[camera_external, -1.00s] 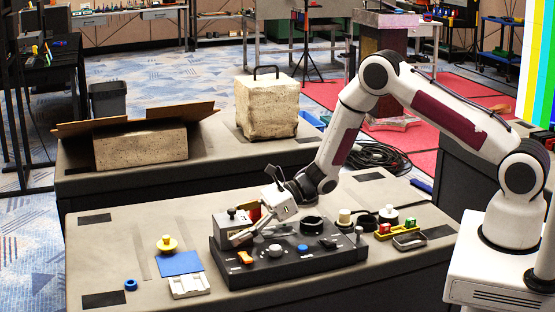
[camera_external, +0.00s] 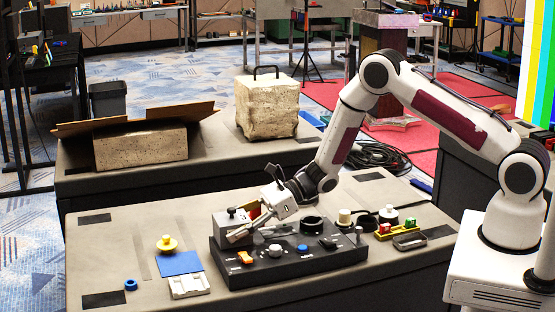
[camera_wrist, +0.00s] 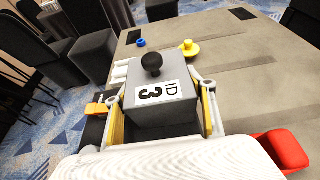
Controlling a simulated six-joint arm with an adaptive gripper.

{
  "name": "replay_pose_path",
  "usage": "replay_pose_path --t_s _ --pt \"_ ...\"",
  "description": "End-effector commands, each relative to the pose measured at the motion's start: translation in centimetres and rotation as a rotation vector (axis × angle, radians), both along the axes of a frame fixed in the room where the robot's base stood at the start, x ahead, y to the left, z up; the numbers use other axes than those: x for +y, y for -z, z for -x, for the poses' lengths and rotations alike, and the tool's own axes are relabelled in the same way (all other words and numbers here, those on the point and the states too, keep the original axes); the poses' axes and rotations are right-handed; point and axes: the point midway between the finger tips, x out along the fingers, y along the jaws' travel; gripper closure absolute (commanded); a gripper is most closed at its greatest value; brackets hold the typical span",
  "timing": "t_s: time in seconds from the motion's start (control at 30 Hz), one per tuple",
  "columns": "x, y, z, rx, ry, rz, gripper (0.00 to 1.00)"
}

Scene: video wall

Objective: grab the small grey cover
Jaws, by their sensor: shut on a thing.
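The small grey cover (camera_wrist: 160,108) is a box with a black ball knob on top and a white "ID 3" label, seen between my fingers in the wrist view. In the external view the cover (camera_external: 232,222) is at the left back of the black control panel (camera_external: 285,266), partly hidden by my gripper. My gripper (camera_external: 238,227) is shut on the cover, with one finger on each side; the fingers also show in the wrist view (camera_wrist: 163,120). The cover's underside is hidden, so I cannot tell whether it touches the panel.
The panel has an orange switch (camera_external: 245,257), a blue button (camera_external: 303,247) and a black ring (camera_external: 311,224). A blue plate (camera_external: 180,263), white tray (camera_external: 189,285), yellow knob (camera_external: 167,243) and blue ring (camera_external: 131,284) lie left. Bare table lies at the far left.

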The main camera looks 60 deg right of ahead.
Motion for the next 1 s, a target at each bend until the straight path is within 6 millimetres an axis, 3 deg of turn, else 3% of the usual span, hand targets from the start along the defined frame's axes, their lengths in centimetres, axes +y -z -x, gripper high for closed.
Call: replay_pose_path --t_s 0.27,0.73,1.0 --pt "0.0 -2.1 -0.1 -0.003 0.000 0.000 0.67" --pt "0.0 -7.8 0.0 -0.003 0.000 0.000 0.67" --pt "0.0 -9.5 0.0 0.000 0.000 0.000 0.67"
